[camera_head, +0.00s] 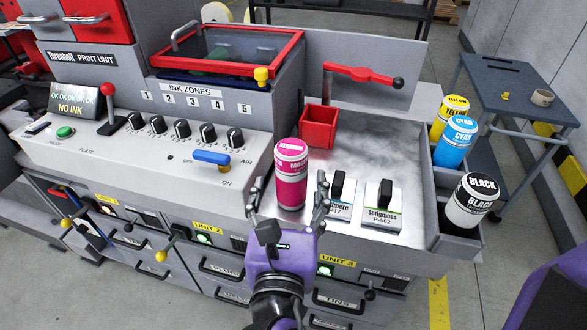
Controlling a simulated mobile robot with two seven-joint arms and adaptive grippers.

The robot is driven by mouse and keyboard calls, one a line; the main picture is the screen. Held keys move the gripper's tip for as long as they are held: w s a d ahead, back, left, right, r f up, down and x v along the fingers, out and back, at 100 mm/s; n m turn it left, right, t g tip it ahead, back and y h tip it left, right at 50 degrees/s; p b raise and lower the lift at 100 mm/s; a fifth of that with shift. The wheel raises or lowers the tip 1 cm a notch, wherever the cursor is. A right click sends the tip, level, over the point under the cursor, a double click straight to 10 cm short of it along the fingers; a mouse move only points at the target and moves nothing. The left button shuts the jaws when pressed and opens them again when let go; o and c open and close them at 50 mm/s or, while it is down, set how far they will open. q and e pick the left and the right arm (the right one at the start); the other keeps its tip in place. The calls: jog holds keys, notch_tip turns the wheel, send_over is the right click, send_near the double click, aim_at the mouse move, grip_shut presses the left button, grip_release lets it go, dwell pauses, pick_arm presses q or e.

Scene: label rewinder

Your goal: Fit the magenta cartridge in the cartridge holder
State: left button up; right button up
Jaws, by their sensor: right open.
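The magenta cartridge (291,180) stands upright on the grey worktop, left of two small labelled blocks with black handles. My right gripper (286,192) is open, with one finger to the left of the cartridge and one to the right. I cannot tell whether either finger touches it. The cartridge holder (437,212) is a grey open rack along the right edge of the worktop. It holds a yellow cartridge (448,115), a cyan cartridge (456,142) and, nearer me, a black cartridge (470,202) that leans. A gap shows between the cyan and black cartridges. My left gripper is not in view.
The labelled blocks (381,210) stand right of the magenta cartridge, close to my right finger. A red bin (318,127) stands behind, under a red lever (362,76). The control panel with knobs (182,130) lies to the left. Bare worktop (385,145) lies towards the holder.

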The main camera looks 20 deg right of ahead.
aim_at(291, 157)
jog(key=shift+w+d+r+n, duration=0.3)
jog(key=shift+w+r, duration=0.1)
jog(key=shift+r, duration=0.15)
jog(key=x, duration=0.6)
jog(key=shift+w+p, duration=0.4)
jog(key=shift+r, duration=0.1)
grip_shut()
